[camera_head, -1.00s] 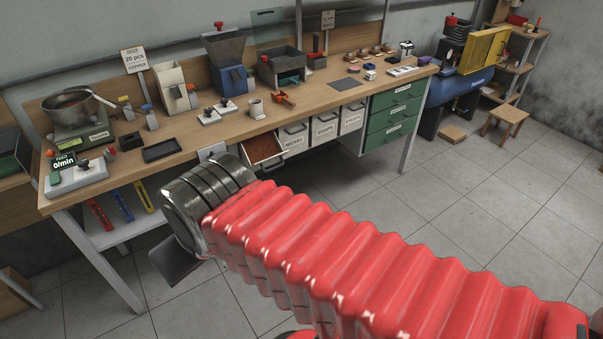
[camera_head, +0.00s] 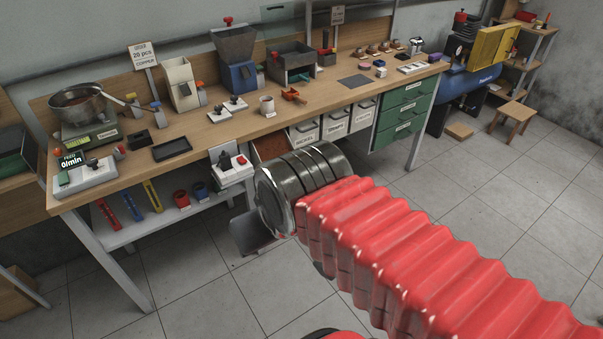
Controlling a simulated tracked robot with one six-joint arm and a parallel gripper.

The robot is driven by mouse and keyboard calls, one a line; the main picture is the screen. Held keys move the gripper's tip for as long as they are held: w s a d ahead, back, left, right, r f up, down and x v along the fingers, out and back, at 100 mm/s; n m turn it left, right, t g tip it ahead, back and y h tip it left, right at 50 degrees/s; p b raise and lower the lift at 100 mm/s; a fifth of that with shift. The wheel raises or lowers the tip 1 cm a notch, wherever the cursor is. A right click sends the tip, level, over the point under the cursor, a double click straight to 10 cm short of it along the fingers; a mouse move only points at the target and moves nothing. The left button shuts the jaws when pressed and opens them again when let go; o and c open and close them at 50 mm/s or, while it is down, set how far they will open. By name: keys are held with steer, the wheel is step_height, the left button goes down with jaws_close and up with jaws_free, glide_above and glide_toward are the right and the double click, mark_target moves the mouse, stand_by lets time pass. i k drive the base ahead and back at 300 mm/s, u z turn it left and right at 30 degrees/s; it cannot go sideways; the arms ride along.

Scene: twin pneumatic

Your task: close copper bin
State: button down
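The copper bin (camera_head: 269,147) is the pulled-out drawer under the bench's front edge, left of the nickel bin (camera_head: 304,134). Its reddish-brown contents show from above, so it stands open. Its front is hidden behind the dark ribbed end of my arm. My gripper (camera_head: 250,233) shows only as a dark flat plate below that end, in front of the bench. I cannot see its fingertips, whether it touches the bin, or whether it is open.
More white bins, such as chaff (camera_head: 335,124), and a green drawer unit (camera_head: 404,112) lie to the right. The floor in front is clear.

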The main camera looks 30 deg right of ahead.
mark_target(271, 145)
steer(key=u, duration=0.05)
steer(key=i, duration=1)
steer(key=z, duration=0.05)
